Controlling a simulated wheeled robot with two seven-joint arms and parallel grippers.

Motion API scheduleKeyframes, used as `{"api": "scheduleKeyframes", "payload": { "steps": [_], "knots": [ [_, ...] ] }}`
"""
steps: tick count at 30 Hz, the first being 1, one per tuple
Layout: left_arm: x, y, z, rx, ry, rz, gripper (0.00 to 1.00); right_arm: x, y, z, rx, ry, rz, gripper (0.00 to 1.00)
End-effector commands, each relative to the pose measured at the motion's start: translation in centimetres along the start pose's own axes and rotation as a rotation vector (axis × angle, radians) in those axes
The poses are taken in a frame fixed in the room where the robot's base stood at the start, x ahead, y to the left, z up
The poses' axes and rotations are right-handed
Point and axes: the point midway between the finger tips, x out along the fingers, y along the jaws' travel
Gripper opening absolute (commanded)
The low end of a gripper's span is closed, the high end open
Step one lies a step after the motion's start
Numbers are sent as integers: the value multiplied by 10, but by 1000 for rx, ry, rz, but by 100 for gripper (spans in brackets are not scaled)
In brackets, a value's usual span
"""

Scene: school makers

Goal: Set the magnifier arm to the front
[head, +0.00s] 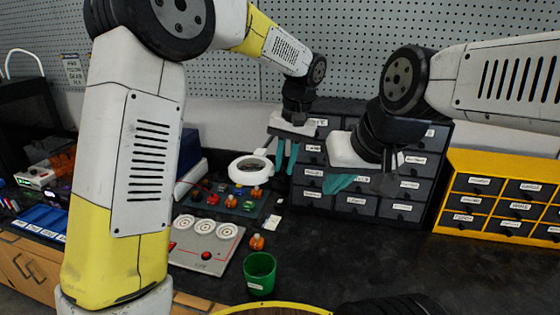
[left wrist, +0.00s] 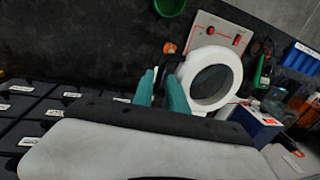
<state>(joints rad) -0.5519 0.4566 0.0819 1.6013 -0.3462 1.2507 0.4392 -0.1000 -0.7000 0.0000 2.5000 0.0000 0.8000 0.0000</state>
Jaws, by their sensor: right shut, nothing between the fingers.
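The magnifier (head: 250,182) is a white ring with a lens, above the parts board in the head view. In the left wrist view, its white ring (left wrist: 234,88) surrounds a dark lens, close beside the fingers. The arm that carries it is mostly hidden. My left gripper (head: 286,157) points down just right of the ring, its teal fingers apart. In the left wrist view, one finger of my left gripper (left wrist: 162,90) overlaps the ring's edge; I cannot tell whether they touch. My right gripper (head: 342,184) is shut and empty in front of the dark drawer cabinet.
The dark drawer cabinet (head: 368,207) stands behind the grippers, with a yellow drawer unit (head: 447,190) to the right. A green cup (head: 260,274), a grey panel with dials (head: 205,245) and a blue tray (head: 40,221) are on the bench. The dark bench right of the cup is clear.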

Motion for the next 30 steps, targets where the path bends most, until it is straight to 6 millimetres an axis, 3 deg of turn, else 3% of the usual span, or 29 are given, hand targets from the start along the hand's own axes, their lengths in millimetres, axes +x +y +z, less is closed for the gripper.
{"api": "scheduleKeyframes", "payload": {
  "steps": [5,16,30],
  "knots": [
    [-12,0,0,0,1,0,18,0,0,0,0,0,0,0],
    [-70,1,-1,0,2,1,18,0,0,0,0,0,0,0],
    [-79,-2,1,-2,3,3,18,0,0,0,0,0,0,0]
  ]
}}
